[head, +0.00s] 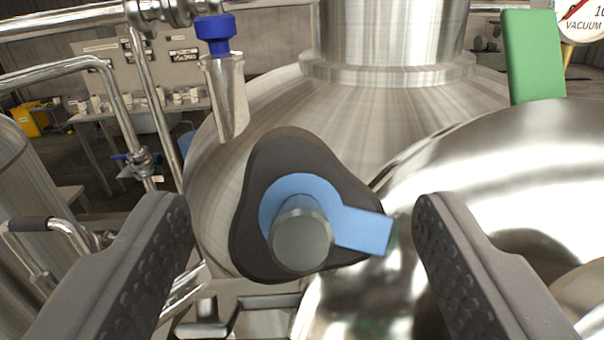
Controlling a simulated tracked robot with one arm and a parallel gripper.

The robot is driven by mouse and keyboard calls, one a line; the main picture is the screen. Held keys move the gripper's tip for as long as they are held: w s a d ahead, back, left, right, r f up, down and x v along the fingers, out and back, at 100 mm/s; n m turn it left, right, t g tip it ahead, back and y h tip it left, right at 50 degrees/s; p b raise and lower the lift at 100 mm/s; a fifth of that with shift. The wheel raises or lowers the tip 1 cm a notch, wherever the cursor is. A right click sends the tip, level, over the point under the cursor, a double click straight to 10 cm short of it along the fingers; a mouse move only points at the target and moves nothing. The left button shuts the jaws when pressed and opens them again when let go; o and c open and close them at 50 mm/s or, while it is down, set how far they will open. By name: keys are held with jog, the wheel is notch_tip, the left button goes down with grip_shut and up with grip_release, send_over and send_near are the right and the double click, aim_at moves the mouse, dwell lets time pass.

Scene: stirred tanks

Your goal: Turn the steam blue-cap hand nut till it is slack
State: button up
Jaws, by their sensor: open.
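The hand nut (260,240) is a dark, three-lobed knob with a light blue cap (365,230). A blue tab sticks out from the cap to the lower right. A round grey metal stud end (301,243) stands out of its middle towards me. My gripper (305,215) is open, with one dark padded finger on each side of the nut. Neither finger appears to touch it; the right finger is close to the tab. What lies behind the nut is hidden by it.
A steel tank top (400,95) fills the back. A shiny domed lid (510,165) stands close at right. Pipes (150,90) run at left.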

jog(key=shift+w, duration=0.35)
